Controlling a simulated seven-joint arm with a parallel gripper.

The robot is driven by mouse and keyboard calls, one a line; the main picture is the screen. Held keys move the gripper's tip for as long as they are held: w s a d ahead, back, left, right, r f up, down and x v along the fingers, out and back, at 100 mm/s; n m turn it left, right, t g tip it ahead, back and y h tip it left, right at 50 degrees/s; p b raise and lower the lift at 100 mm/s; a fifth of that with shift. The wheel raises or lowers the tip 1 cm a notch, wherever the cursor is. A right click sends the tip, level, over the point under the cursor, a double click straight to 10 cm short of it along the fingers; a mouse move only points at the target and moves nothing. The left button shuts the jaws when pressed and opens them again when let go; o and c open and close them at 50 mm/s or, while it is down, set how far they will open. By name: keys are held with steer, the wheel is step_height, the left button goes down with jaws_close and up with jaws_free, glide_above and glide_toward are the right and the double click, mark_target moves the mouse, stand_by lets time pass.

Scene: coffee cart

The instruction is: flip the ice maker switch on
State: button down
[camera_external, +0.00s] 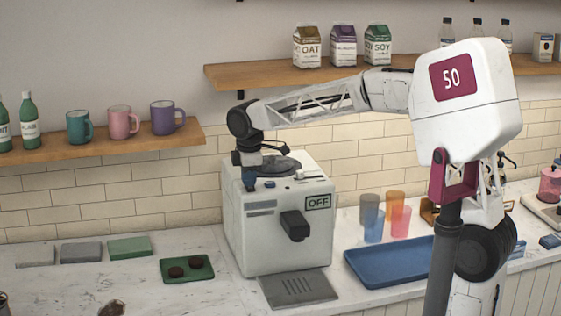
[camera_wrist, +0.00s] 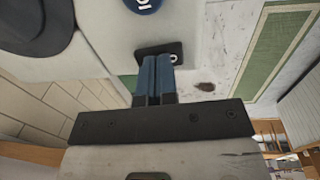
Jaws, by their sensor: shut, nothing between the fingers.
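The ice maker (camera_external: 258,248) is a white box on the counter. Its front has a dark spout and a panel reading OFF (camera_external: 318,202). My gripper (camera_external: 250,186) is over the left part of its top, pointing down, with its blue fingers together and empty. In the wrist view the shut fingers (camera_wrist: 155,92) reach to a black switch plate (camera_wrist: 158,50) with a white round mark. They hide part of it, and I cannot tell whether they touch it. A blue round disc with a white mark (camera_wrist: 145,4) lies beyond the plate.
A dark round lid (camera_external: 275,166) is on the machine's top behind my gripper. A green tray (camera_external: 187,269) with dark round pieces is at left, and a blue tray (camera_external: 385,266) and coloured cups (camera_external: 397,215) are at right. A mug shelf (camera_external: 100,143) hangs at upper left.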

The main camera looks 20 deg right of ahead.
mark_target(250, 190)
steer(key=shift+r, duration=0.2)
stand_by(0.3)
step_height(250, 190, up, 14)
steer(key=s, duration=0.2)
steer(key=shift+f, duration=0.2)
stand_by(0.3)
steer(key=shift+w+d+t, duration=0.1)
steer(key=shift+w+t, duration=0.2)
steer(key=shift+w, duration=0.45)
steer(key=shift+f, duration=0.15)
steer(key=f, duration=0.4)
steer(key=w+f, duration=0.1)
steer(key=f, duration=0.4)
steer(key=w+f, duration=0.1)
steer(key=f, duration=0.3)
steer(key=shift+f, duration=0.3)
steer(key=shift+f, duration=0.1)
